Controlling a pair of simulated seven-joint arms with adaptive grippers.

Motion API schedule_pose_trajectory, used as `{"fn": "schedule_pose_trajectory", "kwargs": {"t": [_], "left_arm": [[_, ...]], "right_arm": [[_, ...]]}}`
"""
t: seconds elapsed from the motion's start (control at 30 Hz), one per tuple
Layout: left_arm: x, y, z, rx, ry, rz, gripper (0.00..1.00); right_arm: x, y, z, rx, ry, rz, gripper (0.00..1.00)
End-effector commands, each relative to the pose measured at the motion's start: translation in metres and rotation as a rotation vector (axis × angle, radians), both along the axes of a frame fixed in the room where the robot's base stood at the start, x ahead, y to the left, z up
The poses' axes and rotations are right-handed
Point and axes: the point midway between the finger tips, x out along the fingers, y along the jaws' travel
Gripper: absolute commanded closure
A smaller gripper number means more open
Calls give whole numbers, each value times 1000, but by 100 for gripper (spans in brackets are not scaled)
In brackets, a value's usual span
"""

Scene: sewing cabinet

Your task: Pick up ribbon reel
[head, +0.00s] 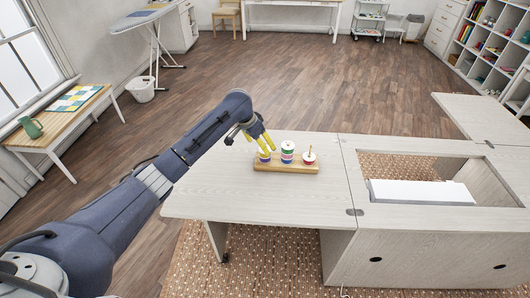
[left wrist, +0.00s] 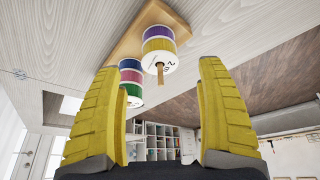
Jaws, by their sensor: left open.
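A wooden peg stand (head: 287,167) holds reels in three stacks on the pale cabinet top. The left stack (head: 264,157) has a white top and shows purple; in the left wrist view it is a purple and yellow reel stack (left wrist: 159,43) with a peg poking out. The middle stack (head: 287,152) is taller and multicoloured. The right stack (head: 309,158) shows red under white. My left gripper (head: 262,139), with yellow fingers, is open just above the left stack. In the wrist view its open fingers (left wrist: 160,72) are either side of this stack's peg, with nothing gripped.
The pale cabinet top (head: 220,185) is clear around the stand. To its right is an opening with a white machine bed or panel (head: 420,192).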

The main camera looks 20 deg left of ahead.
Motion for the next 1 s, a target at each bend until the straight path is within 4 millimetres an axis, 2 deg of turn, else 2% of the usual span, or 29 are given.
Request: {"fn": "schedule_pose_trajectory", "kwargs": {"t": [0.17,0.4,0.6,0.93,1.0], "left_arm": [[2,-1,-7,0,1,1,26],[10,-8,-34,-1,3,1,26],[16,-10,-48,0,1,1,26],[17,-11,-51,0,0,0,26],[17,-11,-51,0,0,0,35]], "right_arm": [[0,0,0,0,0,0,56],[0,0,0,0,0,0,56],[0,0,0,0,0,0,56],[0,0,0,0,0,0,56],[0,0,0,0,0,0,56]]}}
